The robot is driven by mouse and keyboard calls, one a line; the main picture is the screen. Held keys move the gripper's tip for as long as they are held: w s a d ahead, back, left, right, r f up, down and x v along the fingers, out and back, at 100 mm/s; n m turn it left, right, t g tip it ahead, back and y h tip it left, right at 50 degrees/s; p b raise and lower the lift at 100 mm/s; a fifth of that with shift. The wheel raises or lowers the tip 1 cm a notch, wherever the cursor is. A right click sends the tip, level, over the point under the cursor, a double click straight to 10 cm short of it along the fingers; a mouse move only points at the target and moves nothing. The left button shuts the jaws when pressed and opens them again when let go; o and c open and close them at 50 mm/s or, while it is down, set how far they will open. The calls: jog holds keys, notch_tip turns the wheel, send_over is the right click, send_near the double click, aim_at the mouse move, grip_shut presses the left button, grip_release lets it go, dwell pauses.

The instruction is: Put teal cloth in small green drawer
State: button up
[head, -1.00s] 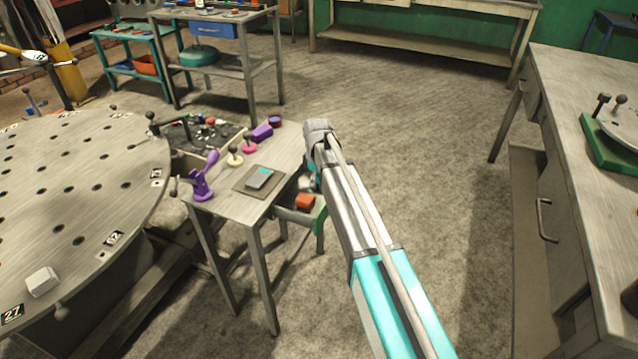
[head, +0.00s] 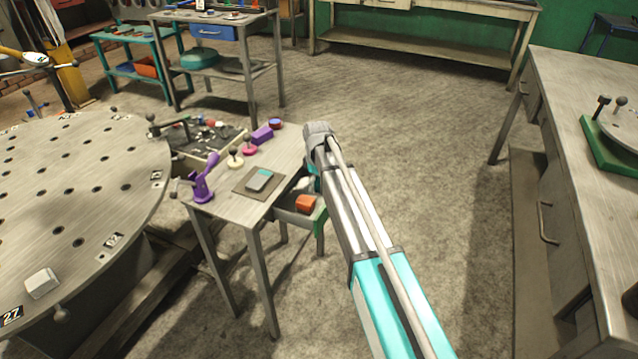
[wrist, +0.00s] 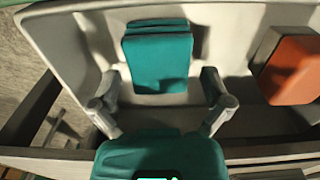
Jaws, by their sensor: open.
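The teal cloth (wrist: 157,62) is a folded pad lying inside the open small drawer (wrist: 70,45), against its far wall in the wrist view. My gripper (wrist: 160,82) is open, with one finger on each side of the cloth's near part. Gaps show between the fingers and the cloth. The drawer also shows in the head view (head: 298,218), pulled out from under the small table, with a green front (head: 320,213). In the head view my arm hides most of my gripper, and I cannot make out the cloth there.
An orange block (wrist: 290,70) lies in the drawer to the right of the cloth. The small table (head: 232,208) carries a grey device on a mat, a purple clamp (head: 203,182) and several knobs. A round perforated table (head: 80,190) stands left. Open floor (head: 430,150) lies right.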

aim_at(319, 181)
jog(key=shift+r, duration=0.15)
notch_tip(319, 181, up, 12)
jog(key=p, duration=1.2)
dwell(0.9)
jog(key=s+d+m, duration=1.4)
jog(key=s+d, duration=0.9)
jog(key=s, duration=0.4)
jog(key=shift+d, duration=0.35)
jog(key=shift+w, duration=0.1)
jog(key=shift+c, duration=0.3)
